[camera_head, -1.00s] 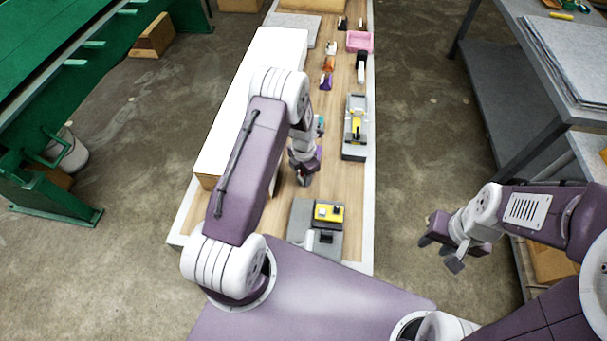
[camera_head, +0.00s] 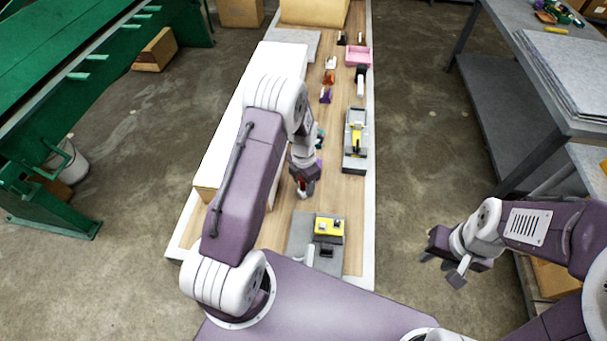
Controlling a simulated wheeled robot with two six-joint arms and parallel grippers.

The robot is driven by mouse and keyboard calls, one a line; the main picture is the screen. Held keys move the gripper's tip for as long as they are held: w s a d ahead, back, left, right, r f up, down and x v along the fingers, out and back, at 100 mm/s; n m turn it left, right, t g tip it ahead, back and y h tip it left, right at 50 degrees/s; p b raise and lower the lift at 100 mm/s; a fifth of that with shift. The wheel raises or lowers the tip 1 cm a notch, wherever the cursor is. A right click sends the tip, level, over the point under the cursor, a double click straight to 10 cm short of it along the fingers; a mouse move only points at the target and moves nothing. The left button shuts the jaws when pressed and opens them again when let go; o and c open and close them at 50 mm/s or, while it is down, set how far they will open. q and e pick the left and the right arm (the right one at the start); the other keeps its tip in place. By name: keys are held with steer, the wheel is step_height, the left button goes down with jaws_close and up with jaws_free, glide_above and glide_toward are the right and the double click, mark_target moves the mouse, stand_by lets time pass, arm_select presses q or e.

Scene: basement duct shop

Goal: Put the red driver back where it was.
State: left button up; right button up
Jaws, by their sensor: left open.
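My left gripper (camera_head: 304,190) is open and points down over the wooden bench top (camera_head: 335,190), near its middle. A small red patch (camera_head: 301,184) shows at its jaws; it may be the red driver, but the gripper covers most of it. I cannot tell whether the jaws touch it. A small orange-red object (camera_head: 328,77) stands further up the bench, above a purple one (camera_head: 325,96); both are too small to identify. My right gripper (camera_head: 441,269) hangs right of the bench over the floor, its fingers apart and nothing visible between them.
A grey tray (camera_head: 347,165) with a yellow-and-black item lies at the bench's right edge. A yellow block (camera_head: 328,226) sits on a grey plate (camera_head: 299,230) at the near end. A pink bin (camera_head: 358,56) stands further back. A long white box (camera_head: 225,150) fills the left side.

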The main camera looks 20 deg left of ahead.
arm_select(q)
step_height(320, 180, up, 9)
steer(key=shift+f+b, duration=0.15)
steer(key=shift+b, duration=0.25)
steer(key=s+d+r+m, duration=0.2)
steer(key=s+m, duration=0.6)
steer(key=m, duration=0.7)
steer(key=s+d+r+m+t, duration=0.1)
steer(key=s+r+m, duration=0.3)
steer(key=s+m, duration=0.4)
steer(key=d+m, duration=0.1)
steer(key=m, duration=0.5)
steer(key=shift+s+m, duration=0.3)
steer(key=shift+m, duration=0.1)
